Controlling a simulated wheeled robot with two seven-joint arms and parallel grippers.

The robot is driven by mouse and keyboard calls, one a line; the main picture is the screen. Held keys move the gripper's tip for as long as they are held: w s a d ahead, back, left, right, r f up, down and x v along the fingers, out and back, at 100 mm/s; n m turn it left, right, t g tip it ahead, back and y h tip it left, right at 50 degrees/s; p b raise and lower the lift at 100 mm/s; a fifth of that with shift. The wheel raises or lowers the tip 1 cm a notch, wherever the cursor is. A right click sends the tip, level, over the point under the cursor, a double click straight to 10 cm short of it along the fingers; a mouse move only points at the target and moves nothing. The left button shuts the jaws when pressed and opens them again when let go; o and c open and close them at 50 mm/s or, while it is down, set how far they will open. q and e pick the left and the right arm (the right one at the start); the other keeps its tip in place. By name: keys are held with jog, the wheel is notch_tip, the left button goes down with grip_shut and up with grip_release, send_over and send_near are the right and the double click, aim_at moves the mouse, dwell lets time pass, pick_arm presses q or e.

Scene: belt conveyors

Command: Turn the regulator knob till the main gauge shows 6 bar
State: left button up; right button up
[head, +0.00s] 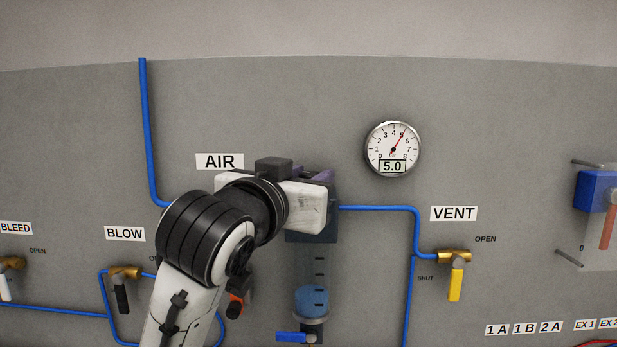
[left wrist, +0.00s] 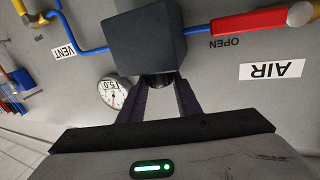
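The main gauge (head: 393,149) is a round white dial on the grey panel. Its display reads 5.0 and its red needle points at about 5. In the left wrist view, which is upside down, the gauge (left wrist: 115,93) also shows 5.0. The regulator (left wrist: 149,39) is a dark block in the blue air line; in the head view its body (head: 312,232) shows below my gripper. My left gripper (left wrist: 162,84) has its two dark purple fingers on either side of the black regulator knob (left wrist: 160,80), apparently closed on it. In the head view my gripper hides the knob. My right gripper is in neither view.
A clear bowl (head: 311,300) hangs under the regulator. To the right is the VENT valve (head: 455,270) with a yellow handle; to the left is the BLOW valve (head: 123,285). A red handle (left wrist: 249,23) lies near the AIR label (left wrist: 273,70). The panel around the gauge is clear.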

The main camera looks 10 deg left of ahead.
pick_arm(q)
jog(key=shift+a+m+h, duration=0.1)
jog(key=shift+m+h, duration=0.3)
jog(key=shift+h, duration=0.3)
jog(key=m+g+h, duration=0.1)
jog(key=h, duration=0.1)
jog(key=m+g+h, duration=0.1)
jog(key=m+h, duration=0.1)
jog(key=h, duration=0.1)
jog(key=shift+w+a, duration=0.15)
jog(key=shift+a, duration=0.25)
jog(key=shift+w+a+m+g+h, duration=0.1)
jog(key=shift+a+m+g+h, duration=0.05)
jog(key=shift+m+g+h, duration=1.75)
jog(key=shift+h, duration=0.5)
jog(key=o, duration=1.1)
jog(key=shift+c, duration=0.2)
jog(key=b+v, duration=0.3)
jog(key=v, duration=0.7)
